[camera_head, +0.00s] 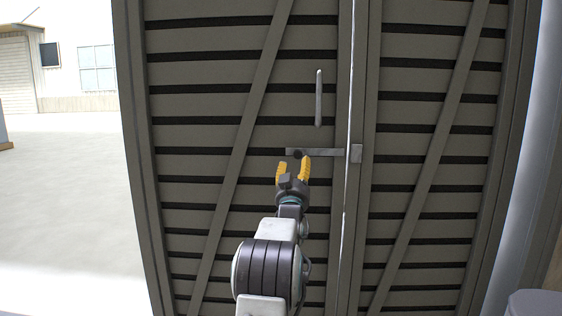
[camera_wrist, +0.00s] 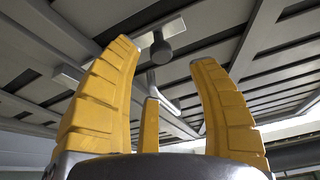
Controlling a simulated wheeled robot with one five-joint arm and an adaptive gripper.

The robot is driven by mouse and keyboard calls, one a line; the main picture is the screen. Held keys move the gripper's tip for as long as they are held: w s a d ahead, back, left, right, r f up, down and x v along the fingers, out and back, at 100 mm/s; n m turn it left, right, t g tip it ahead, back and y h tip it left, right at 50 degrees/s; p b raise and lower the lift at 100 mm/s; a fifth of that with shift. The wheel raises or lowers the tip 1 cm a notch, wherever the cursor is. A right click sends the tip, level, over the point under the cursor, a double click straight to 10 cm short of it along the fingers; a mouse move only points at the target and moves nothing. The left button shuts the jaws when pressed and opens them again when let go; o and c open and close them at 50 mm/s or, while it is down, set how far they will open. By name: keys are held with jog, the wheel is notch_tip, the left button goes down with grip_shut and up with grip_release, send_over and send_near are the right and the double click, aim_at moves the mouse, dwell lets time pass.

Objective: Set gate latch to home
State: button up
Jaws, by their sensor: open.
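The gate latch is a flat grey horizontal bar (camera_head: 328,153) on the left door leaf in the head view. A dark round knob (camera_head: 297,154) sits near its left end, and a grey catch (camera_head: 356,153) is at its right end by the door seam. I cannot tell whether the bar enters the catch. My gripper (camera_head: 294,164) is open and empty, just below and in front of the knob. In the wrist view, the knob (camera_wrist: 161,49) shows beyond and between the yellow fingertips (camera_wrist: 163,54); no contact is visible.
A vertical grey handle (camera_head: 319,97) is above the latch and also shows in the wrist view (camera_wrist: 168,103). Slatted door leaves with diagonal braces (camera_head: 425,160) surround the latch. Open pale ground (camera_head: 65,190) lies to the left.

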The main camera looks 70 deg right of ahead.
aim_at(298, 157)
jog(key=shift+x, duration=2.45)
jog(key=shift+p+x, duration=0.4)
jog(key=shift+x, duration=0.65)
jog(key=shift+o, duration=0.3)
grip_shut()
